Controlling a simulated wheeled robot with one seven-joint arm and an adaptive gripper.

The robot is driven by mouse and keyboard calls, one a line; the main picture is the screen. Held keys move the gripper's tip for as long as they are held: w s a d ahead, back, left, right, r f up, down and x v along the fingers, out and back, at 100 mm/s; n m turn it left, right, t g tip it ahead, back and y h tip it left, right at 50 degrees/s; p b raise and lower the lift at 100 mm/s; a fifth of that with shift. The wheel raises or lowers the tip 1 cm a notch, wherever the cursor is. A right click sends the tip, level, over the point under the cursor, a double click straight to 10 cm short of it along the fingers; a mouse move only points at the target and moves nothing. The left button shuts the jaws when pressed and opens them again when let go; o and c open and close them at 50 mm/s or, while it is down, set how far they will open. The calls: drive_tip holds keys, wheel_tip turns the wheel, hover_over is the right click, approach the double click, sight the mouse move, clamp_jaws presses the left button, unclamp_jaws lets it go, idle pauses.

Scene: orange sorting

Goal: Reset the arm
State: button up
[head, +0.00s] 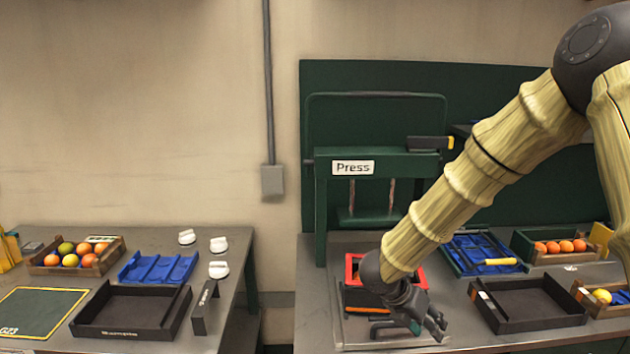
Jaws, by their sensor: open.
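My arm reaches down from the upper right in the head view. My gripper (437,325) is open and empty, low over the front of the right-hand table (318,290). Just behind it is a red-rimmed dark container (351,268) on a light plate, partly hidden by my wrist. I cannot tell whether the gripper touches anything there.
A green press (322,200) stands behind the arm. An empty black tray (530,303), a blue tray (465,243) and fruit crates (537,258) lie to the right. The left table (225,330) holds fruit, trays and white objects; a gap separates the tables.

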drive_tip(key=s+f+n+t+y, duration=0.1)
drive_tip(key=s+f+n, duration=0.3)
drive_tip(key=f+n, duration=0.4)
drive_tip(key=s+d+f+n+t, duration=0.1)
drive_tip(key=s+f+n, duration=0.3)
drive_tip(key=f+n, duration=0.45)
drive_tip(key=s+f+n+t+y, duration=0.1)
drive_tip(key=s+f+n, duration=0.3)
drive_tip(key=f+n, duration=0.4)
drive_tip(key=s+a+f+n+g+y, duration=0.1)
drive_tip(key=s+f+n, duration=0.2)
drive_tip(key=s+n, duration=0.3)
drive_tip(key=s+a+f+n+g+y+b, duration=0.1)
drive_tip(key=s+a+f+n+g+y, duration=0.1)
drive_tip(key=s+f+n, duration=0.2)
drive_tip(key=s+a+f+n+g+y, duration=0.1)
drive_tip(key=s+f+n, duration=0.3)
drive_tip(key=s+n, duration=0.5)
drive_tip(key=s+y, duration=0.1)
drive_tip(key=s, duration=0.4)
drive_tip(key=shift+s+a+b, duration=0.15)
drive_tip(key=shift+s+b, duration=0.15)
drive_tip(key=shift+s, duration=0.1)
